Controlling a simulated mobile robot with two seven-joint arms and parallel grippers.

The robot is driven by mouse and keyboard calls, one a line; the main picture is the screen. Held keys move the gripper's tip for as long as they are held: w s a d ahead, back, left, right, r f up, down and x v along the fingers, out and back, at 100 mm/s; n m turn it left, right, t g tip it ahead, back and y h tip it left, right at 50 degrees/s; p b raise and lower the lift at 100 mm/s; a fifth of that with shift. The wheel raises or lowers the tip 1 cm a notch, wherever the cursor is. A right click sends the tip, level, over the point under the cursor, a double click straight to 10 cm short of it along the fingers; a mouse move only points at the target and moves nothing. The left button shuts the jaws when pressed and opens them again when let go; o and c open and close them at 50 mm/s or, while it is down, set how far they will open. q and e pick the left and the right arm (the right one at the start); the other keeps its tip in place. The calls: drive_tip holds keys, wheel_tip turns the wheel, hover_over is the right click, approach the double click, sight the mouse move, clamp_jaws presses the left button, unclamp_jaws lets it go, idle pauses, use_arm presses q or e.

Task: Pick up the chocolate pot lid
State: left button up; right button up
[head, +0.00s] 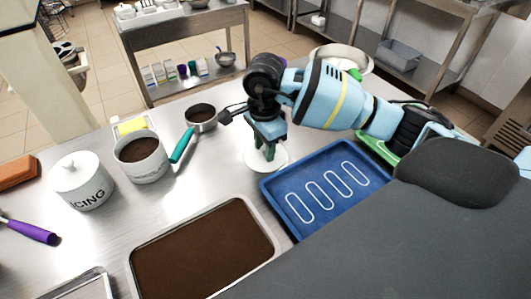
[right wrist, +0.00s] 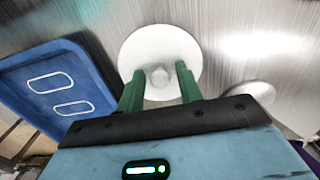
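The chocolate pot lid (head: 279,163) is a white round disc lying on the steel table, left of the blue tray. In the right wrist view the lid (right wrist: 158,45) shows its small round knob (right wrist: 160,75) in the middle. My right gripper (head: 264,155) points down over the lid. Its green fingers are apart, one on each side of the knob in the right wrist view (right wrist: 158,72); I cannot tell whether they touch the lid. The chocolate pot (head: 145,168) is white, uncovered and full of brown chocolate. My left gripper is not in view.
The blue tray (head: 268,188) with white outlines lies right of the lid. A large pan of chocolate (head: 137,262) lies in front. The lidded icing pot (head: 82,185) stands at the left.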

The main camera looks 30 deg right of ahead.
sight(264, 148)
drive_tip(key=shift+c, duration=0.9)
clamp_jaws()
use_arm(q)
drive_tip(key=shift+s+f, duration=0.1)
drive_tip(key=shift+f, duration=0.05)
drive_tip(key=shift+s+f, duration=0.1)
use_arm(e)
wheel_tip(264, 148, up, 10)
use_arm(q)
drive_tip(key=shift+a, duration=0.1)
